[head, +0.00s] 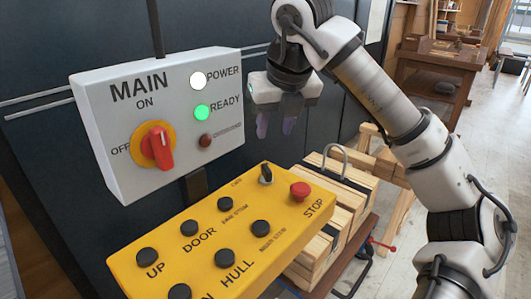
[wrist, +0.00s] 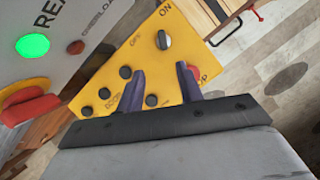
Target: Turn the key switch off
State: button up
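The key switch (head: 266,173) is a small dark knob with a grey key grip on the far end of the yellow panel (head: 150,262). In the wrist view the key switch (wrist: 163,40) has ON printed above it and OFF to its left. Its grip looks roughly upright there, towards ON. My gripper (head: 276,122) hangs above the panel, near the right edge of the grey MAIN box, and points down. Its two purple fingers (wrist: 161,80) are apart with nothing between them. The gripper does not touch the key switch.
The grey MAIN box (head: 215,150) carries a red rotary knob (head: 158,147), a lit white POWER lamp (head: 198,81), a lit green READY lamp (head: 202,112) and a dark red lamp (head: 205,140). Several black buttons and a red STOP button (head: 300,191) share the yellow panel. Timber (head: 345,190) stands behind.

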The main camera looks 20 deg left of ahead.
aim_at(267, 168)
jog(key=p+x, duration=0.2)
jog(key=x, duration=1.1)
jog(key=shift+w+f, duration=0.25)
jog(key=shift+f, duration=0.05)
jog(key=shift+c, duration=0.5)
grip_shut()
